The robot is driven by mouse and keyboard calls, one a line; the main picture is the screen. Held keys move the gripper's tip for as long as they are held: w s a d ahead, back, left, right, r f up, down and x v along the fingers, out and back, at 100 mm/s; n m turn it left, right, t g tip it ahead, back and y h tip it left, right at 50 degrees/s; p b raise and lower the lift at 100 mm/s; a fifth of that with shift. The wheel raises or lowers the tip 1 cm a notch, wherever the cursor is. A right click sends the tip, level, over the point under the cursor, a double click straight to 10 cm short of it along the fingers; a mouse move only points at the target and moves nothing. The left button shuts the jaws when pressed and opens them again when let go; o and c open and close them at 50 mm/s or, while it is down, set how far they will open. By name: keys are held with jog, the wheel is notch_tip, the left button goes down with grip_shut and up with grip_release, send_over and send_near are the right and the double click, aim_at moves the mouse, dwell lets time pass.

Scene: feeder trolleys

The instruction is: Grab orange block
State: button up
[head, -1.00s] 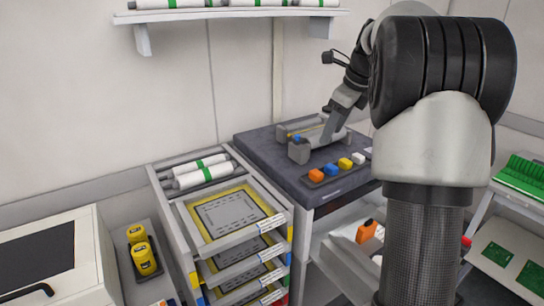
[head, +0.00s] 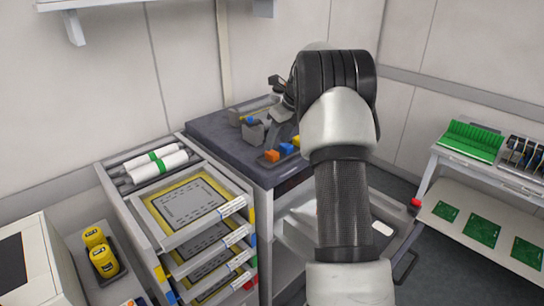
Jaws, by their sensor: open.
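The orange block (head: 272,156) sits at the front left end of a row of small blocks on the dark trolley top (head: 212,128). A blue block (head: 286,149) and a yellow block (head: 296,141) stand behind it to the right. My gripper (head: 273,134) is small and partly hidden by my arm. It is over the trolley top, just behind the orange block in the picture, and it is open. I see nothing held in it. I cannot tell its exact height or gap to the block.
To the left is a trolley with stacked yellow-edged trays (head: 182,204) and white rolls (head: 158,164). A shelf with green boards (head: 471,141) stands at right. My arm hides part of the trolley.

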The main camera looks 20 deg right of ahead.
aim_at(272, 152)
jog(key=x, duration=0.5)
jog(key=shift+f+p, duration=0.1)
jog(key=shift+p, duration=0.25)
jog(key=c, duration=1.1)
jog(key=shift+c, duration=0.2)
